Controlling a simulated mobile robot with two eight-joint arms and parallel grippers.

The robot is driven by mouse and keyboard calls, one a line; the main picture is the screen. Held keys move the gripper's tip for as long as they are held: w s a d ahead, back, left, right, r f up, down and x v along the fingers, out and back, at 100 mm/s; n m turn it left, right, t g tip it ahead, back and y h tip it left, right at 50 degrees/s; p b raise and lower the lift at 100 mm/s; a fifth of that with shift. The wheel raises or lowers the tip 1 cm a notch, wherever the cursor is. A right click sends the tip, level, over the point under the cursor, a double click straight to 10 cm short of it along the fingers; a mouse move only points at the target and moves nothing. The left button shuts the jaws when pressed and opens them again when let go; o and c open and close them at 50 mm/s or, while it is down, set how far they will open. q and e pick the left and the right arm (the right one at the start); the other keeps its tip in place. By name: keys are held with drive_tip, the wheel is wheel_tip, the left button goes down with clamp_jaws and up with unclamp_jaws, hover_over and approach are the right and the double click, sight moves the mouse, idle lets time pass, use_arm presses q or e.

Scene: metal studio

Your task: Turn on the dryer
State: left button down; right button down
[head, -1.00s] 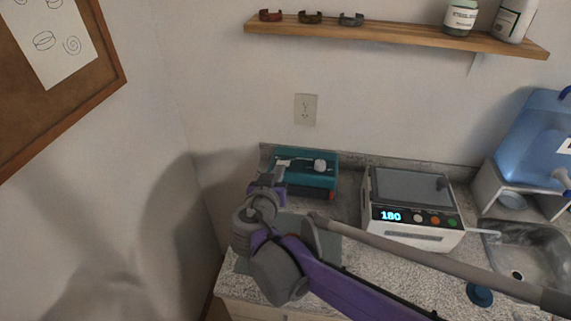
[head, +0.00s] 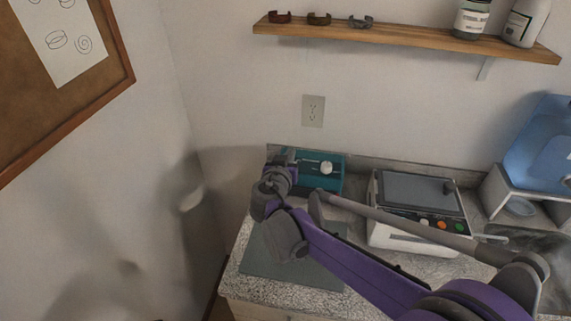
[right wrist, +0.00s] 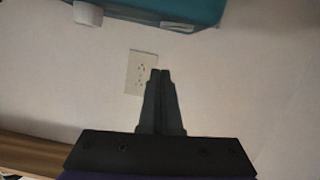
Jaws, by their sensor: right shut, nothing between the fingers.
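A teal box-shaped machine (head: 335,170) with a pale round knob (head: 326,168) stands on the counter against the wall. A white machine (head: 400,240) with a dark lid and coloured buttons stands to its right; my arm covers its display. I cannot tell for sure which is the dryer. My right gripper (head: 289,158) is at the left part of the teal machine, largely hidden by its wrist. In the right wrist view the gripper (right wrist: 160,78) is shut and empty, apart in the picture from the teal machine (right wrist: 165,8) and its pale knob (right wrist: 88,13). My left gripper is not in view.
A dark mat (head: 280,265) lies on the speckled counter. A wall outlet (head: 313,111) and a wooden shelf (head: 420,38) with small cuffs and bottles are above. A blue water container (head: 540,150) stands at the right. A corkboard (head: 60,110) hangs at the left.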

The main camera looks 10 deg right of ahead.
drive_tip(key=f, duration=0.3)
drive_tip(key=shift+w+d+f, duration=0.2)
drive_tip(key=shift+w+d, duration=0.2)
drive_tip(key=shift+s+f, duration=0.1)
drive_tip(key=shift+f, duration=0.25)
